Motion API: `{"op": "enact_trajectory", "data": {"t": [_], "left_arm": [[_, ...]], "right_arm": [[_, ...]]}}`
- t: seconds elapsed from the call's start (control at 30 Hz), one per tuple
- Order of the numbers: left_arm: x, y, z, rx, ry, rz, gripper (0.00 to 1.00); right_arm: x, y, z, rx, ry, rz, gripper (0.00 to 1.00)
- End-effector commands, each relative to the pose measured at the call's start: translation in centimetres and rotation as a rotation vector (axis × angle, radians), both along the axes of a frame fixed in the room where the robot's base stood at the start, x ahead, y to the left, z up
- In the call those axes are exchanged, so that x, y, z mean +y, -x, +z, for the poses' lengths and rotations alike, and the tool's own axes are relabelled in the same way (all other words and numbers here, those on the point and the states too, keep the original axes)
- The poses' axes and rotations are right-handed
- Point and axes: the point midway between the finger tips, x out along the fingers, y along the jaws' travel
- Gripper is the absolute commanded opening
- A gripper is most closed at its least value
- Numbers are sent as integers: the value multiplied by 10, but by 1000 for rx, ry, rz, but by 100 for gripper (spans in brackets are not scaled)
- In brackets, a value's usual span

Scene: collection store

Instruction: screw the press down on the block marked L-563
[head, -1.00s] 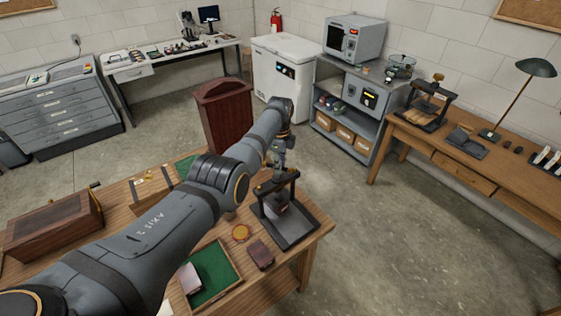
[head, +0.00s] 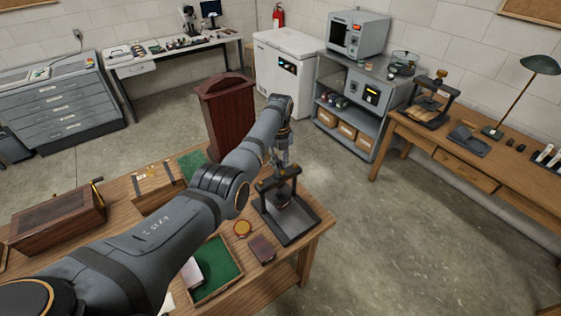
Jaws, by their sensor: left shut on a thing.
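A small black press (head: 298,231) with an upright frame and a flat base stands on the near wooden table, close to its right corner. My left gripper (head: 283,168) is over the press's crossbar, shut on the top of its screw; the fingers and the handle are small and partly hidden by my arm. A dark shape, the pressing plate or a block, sits low inside the frame. I cannot tell the two apart, and no L-563 marking is readable. My right gripper is not in view.
On the near table (head: 318,231) are a round amber-topped tin (head: 243,229), a dark red block (head: 262,249), a green-lined tray (head: 228,273) and a wooden box (head: 57,219). A second press (head: 449,93) stands on the right bench. The floor right of the table is clear.

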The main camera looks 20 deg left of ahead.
Motion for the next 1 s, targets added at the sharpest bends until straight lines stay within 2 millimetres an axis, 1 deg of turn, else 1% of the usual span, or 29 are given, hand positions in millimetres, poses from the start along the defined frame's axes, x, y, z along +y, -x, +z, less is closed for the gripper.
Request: {"op": "enact_trajectory", "data": {"t": [0.03, 0.2, 0.4, 0.93, 0.97, 1.0], "left_arm": [[2, -2, 3, -8, -2, -28, 0], [2, -2, 3, -8, -2, -114, 0], [3, -2, 3, -9, -2, -172, 0], [3, -2, 4, -11, -2, -193, 0], [3, -2, 4, -11, -2, -193, 23], [3, -2, 4, -11, -2, -193, 28]], "right_arm": [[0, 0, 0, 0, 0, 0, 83], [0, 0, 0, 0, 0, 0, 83], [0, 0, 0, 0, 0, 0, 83], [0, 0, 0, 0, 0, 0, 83], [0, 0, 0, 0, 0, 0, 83], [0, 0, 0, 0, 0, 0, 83]]}}
